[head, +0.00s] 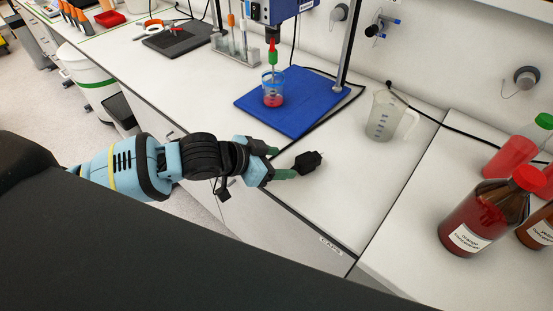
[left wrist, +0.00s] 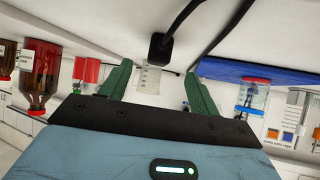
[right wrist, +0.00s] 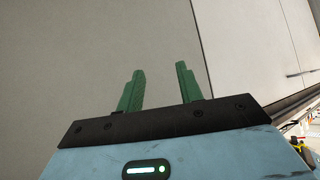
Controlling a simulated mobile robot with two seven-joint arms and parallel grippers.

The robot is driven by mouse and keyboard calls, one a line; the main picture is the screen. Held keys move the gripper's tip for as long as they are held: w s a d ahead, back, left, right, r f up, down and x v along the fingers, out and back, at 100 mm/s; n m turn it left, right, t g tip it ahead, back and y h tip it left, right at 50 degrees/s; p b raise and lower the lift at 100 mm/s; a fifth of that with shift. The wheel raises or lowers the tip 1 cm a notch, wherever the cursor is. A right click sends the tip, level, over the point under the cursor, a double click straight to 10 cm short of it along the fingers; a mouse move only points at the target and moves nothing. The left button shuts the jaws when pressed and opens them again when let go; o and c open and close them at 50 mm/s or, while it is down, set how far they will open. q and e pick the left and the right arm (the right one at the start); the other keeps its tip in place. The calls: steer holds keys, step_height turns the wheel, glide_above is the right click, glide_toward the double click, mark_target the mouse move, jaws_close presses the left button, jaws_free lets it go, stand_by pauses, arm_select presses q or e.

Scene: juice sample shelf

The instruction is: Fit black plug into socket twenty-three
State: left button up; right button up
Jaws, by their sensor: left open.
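The black plug (head: 309,162) lies on the white bench near its front edge. It also shows in the left wrist view (left wrist: 160,47) with its cord running away from it. My left gripper (head: 284,163) is open, with its green fingers pointing at the plug. In the left wrist view the plug is just beyond and between the fingertips (left wrist: 160,73), and nothing is held. My right gripper (right wrist: 160,70) is open and empty, facing plain pale panels. Round grey wall fittings (head: 527,77) show in the head view; no number twenty-three is readable.
A blue mat (head: 305,112) with a small cup (head: 272,88) under a stirrer lies behind the gripper. A clear measuring jug (head: 381,118) stands behind and right of the plug. Brown bottles (head: 484,215) with red caps stand at right. Bench around the plug is clear.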

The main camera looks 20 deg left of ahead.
mark_target(298, 164)
arm_select(q)
steer(key=b+x, duration=0.1)
steer(key=x, duration=0.1)
steer(key=b+x, duration=0.1)
steer(key=x, duration=0.1)
steer(key=shift+d+f, duration=0.15)
steer(key=shift+f, duration=0.4)
steer(key=shift+w+d+f, duration=0.25)
steer(key=shift+w+d, duration=0.25)
steer(key=shift+w, duration=0.2)
steer(key=shift+x, duration=1)
arm_select(e)
steer(key=shift+g, duration=0.5)
steer(key=shift+s+a+f, duration=0.15)
steer(key=shift+s+f, duration=0.55)
steer(key=shift+f, duration=0.2)
steer(key=shift+s+a+f, duration=0.1)
steer(key=shift+s+f, duration=0.6)
steer(key=shift+f, duration=0.2)
arm_select(q)
steer(key=shift+c, duration=0.4)
